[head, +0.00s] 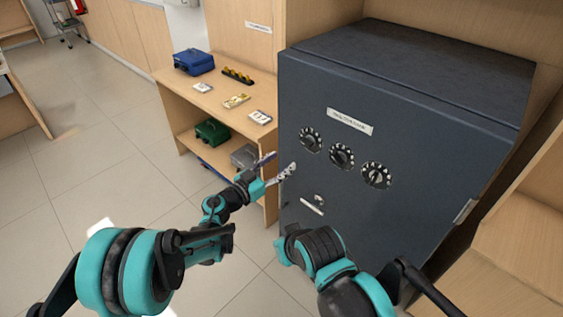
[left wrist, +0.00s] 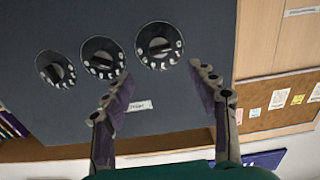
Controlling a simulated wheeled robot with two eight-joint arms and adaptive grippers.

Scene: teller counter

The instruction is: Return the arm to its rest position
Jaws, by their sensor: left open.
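My left arm comes in from the left in the head view. Its gripper (head: 277,170) is open and empty, in front of the left side of a dark grey safe (head: 400,110). In the left wrist view the two fingers (left wrist: 165,110) stand wide apart with nothing between them, and the safe's face (left wrist: 200,25) with three dials is beyond them. I cannot tell from these views whether a finger touches the safe. My right arm reaches in at the bottom of the head view, and its gripper is not visible.
A wooden shelf unit (head: 185,84) stands left of the safe. It holds a blue box (head: 194,61), a green box (head: 212,131), bundles of notes (head: 236,101) and a dark rack with yellow pieces (head: 238,76). Open tiled floor (head: 100,150) lies to the left.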

